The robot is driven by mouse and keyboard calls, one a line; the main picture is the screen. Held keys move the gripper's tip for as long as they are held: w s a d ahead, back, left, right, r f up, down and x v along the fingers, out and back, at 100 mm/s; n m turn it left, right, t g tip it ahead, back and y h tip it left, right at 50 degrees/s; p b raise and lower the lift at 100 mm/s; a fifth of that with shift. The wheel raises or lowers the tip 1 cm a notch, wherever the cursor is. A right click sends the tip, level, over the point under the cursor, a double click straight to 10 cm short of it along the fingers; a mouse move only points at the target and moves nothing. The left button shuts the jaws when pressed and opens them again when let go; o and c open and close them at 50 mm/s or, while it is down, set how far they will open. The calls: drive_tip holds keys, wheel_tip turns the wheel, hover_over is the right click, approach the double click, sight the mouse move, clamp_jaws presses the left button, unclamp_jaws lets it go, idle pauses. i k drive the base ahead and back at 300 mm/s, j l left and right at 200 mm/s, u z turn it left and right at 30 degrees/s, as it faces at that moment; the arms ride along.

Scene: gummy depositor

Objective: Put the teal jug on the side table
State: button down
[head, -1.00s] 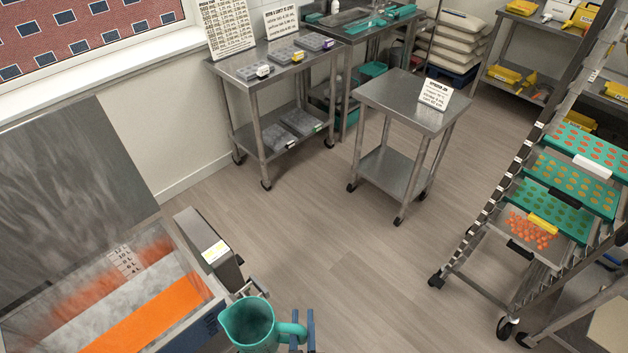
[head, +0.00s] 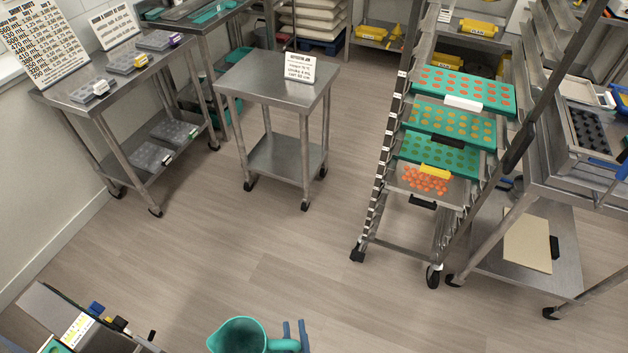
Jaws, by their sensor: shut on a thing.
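The teal jug (head: 238,336) is at the bottom of the head view, upright, its open top showing and its lower part cut off by the frame edge. My gripper (head: 292,338) is shut on the jug's handle, at the jug's right side. The side table (head: 265,80) is a small steel table on casters with a lower shelf, across the floor ahead. A white printed sign (head: 299,68) stands on its top at the right; the rest of its top is bare.
A steel table with grey molds (head: 125,62) stands at the left. A tall rack of teal trays (head: 447,123) stands to the right, beside a steel bench (head: 540,250). A machine's corner (head: 75,320) is at the bottom left. The floor between is clear.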

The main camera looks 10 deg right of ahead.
sight(258, 81)
drive_tip(key=i+l+u, duration=0.1)
drive_tip(key=i, duration=0.4)
drive_tip(key=i+l+u, duration=0.15)
drive_tip(key=i, duration=0.3)
drive_tip(key=i+l+u, duration=0.1)
drive_tip(key=i+l, duration=0.15)
drive_tip(key=i, duration=0.25)
drive_tip(key=i+j+z, duration=0.3)
drive_tip(key=i+z, duration=0.15)
drive_tip(key=i, duration=0.15)
drive_tip(key=i+j+z, duration=0.9)
drive_tip(key=j, duration=0.35)
